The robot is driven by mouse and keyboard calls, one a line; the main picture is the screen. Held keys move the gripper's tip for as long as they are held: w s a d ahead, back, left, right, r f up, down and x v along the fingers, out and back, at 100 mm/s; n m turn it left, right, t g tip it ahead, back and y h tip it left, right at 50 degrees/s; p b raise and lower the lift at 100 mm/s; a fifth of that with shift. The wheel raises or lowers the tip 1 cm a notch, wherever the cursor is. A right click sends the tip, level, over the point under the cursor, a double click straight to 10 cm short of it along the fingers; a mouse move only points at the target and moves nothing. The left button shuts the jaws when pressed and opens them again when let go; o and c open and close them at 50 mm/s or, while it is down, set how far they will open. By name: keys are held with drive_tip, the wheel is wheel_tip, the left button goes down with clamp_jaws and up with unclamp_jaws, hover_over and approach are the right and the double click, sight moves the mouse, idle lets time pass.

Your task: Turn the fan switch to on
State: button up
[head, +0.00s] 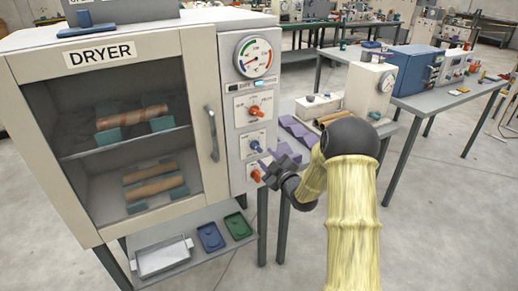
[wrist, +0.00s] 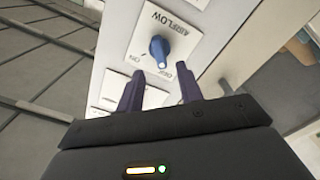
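The white dryer (head: 70,45) stands at the left in the head view, with a column of controls right of its glass door. A blue knob (head: 257,147) sits midway down that column. In the head view my gripper (head: 266,160) is beside the panel's lower part.
An orange-red knob (head: 255,109) is above the blue one and another (head: 256,175) is below, near my gripper. The door handle (head: 212,133) stands out left of the panel. A table with a blue box (head: 412,69) is at the right. Open floor lies between the tables.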

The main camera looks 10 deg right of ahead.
sight(258, 149)
drive_tip(key=p+x, duration=0.1)
drive_tip(key=x, duration=0.5)
drive_tip(key=shift+w, duration=0.2)
clamp_jaws()
